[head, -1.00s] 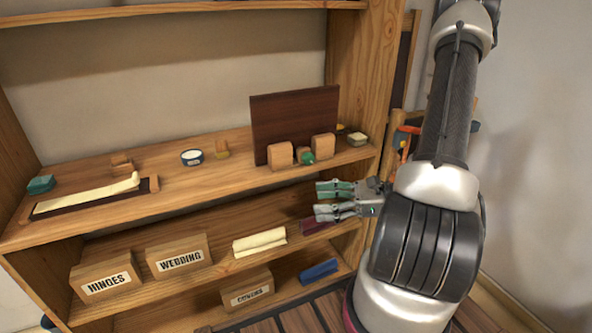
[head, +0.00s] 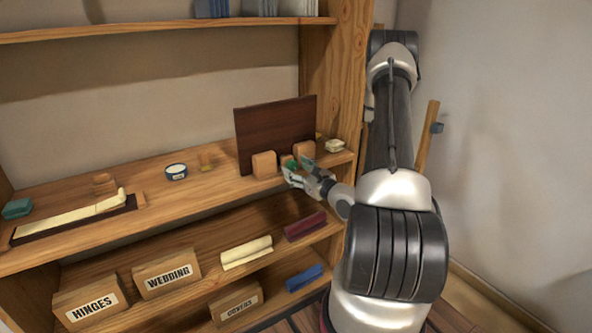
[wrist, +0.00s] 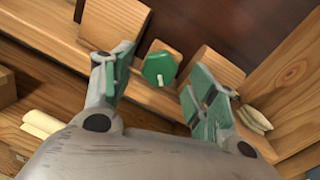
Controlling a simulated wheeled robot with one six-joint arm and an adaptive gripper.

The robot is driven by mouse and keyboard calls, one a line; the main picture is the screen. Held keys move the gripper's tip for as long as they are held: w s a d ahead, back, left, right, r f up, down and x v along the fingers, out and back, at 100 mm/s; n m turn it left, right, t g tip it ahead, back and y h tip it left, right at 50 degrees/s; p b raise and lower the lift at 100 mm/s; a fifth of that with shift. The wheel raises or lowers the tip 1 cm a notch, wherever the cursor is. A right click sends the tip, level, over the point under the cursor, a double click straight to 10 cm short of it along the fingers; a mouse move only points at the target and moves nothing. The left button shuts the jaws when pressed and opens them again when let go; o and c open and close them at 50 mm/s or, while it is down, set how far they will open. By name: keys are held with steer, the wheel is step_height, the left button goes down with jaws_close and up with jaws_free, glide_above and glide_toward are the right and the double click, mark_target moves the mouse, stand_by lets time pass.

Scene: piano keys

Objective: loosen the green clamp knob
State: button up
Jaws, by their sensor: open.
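The green clamp knob (wrist: 159,67) sits between two wooden blocks, the left block (wrist: 113,24) and the right block (wrist: 205,73), in front of a dark brown board. In the head view the knob (head: 290,164) is partly hidden by my gripper (head: 297,172). My gripper (wrist: 158,92) is open in the wrist view, with green-padded fingers on the left and right. The knob shows in the gap between the fingers, just beyond the tips. I see no contact with it. A small pale peg sticks out from the knob's lower edge.
The dark board (head: 275,130) stands upright behind the blocks on the middle shelf (head: 205,195). A round tin (head: 176,172) stands left. Folded cloths (head: 246,252) lie on the shelf below.

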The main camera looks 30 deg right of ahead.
steer(key=shift+w, duration=0.45)
steer(key=c, duration=1)
